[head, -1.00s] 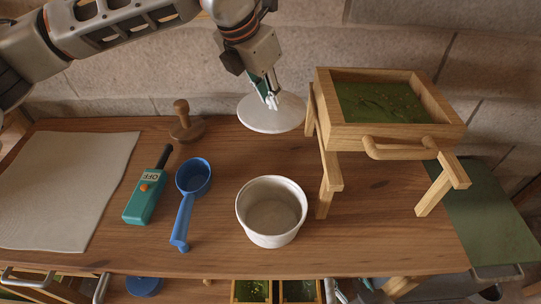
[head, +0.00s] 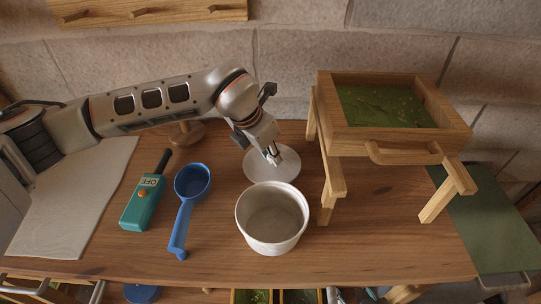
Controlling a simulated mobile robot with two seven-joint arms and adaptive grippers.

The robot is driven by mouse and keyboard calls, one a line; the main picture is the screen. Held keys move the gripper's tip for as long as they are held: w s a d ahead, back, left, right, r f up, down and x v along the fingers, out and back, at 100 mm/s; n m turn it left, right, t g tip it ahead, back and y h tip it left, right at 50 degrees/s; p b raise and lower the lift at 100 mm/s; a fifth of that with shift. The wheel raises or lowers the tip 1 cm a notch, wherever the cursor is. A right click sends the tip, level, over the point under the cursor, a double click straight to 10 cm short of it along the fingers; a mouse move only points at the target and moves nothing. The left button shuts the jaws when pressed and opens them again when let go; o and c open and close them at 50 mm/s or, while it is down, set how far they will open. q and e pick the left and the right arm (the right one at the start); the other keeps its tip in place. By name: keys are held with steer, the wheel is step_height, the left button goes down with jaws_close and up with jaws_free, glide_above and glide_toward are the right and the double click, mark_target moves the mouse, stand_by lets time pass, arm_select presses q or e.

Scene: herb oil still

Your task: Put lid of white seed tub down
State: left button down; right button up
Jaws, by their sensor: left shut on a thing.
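The white seed tub (head: 272,238) stands open on the wooden table, and I see into its empty-looking inside. Its round white lid (head: 284,168) is behind the tub, low at the table top. My left gripper (head: 272,156) is above the lid and shut on it, around its middle. Whether the lid touches the table is hard to tell. The tub's rim overlaps the lid's near edge in the picture. My right gripper is not in view.
A wooden stand with a green-bottomed tray box (head: 390,138) stands right of the lid. A blue scoop (head: 186,210), a teal device marked OFF (head: 141,204) and a pale cloth (head: 75,205) lie to the left. A wooden knobbed piece (head: 187,133) is behind my left arm.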

arm_select(q)
steer(key=shift+f, duration=0.35)
steer(key=shift+f, duration=0.15)
steer(key=c, duration=1.9)
jaws_free()
steer(key=p+v, duration=0.1)
steer(key=v, duration=1.1)
